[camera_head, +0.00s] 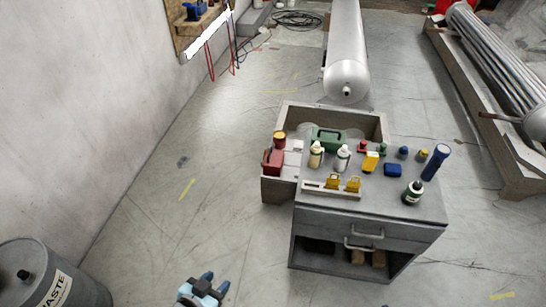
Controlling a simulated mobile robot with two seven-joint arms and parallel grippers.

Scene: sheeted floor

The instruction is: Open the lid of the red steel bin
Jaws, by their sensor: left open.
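No red steel bin with a lid can be made out clearly. A red object (441,6) is cut off by the top edge at the far right, and I cannot tell what it is. A dark grey drum (65,284) with a label reading "ASTE" stands at the lower left, partly cut off. My left gripper (215,283) shows at the bottom edge, open and empty, over the floor to the right of the drum. It touches nothing that I can see. My right gripper is not in view.
A grey workbench (420,226) bearing several bottles, boxes and tools stands right of centre. A big silver cylinder (346,55) lies behind it. A rack with metal pipes (497,60) is at the right. The floor between the left wall (80,110) and the workbench is clear.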

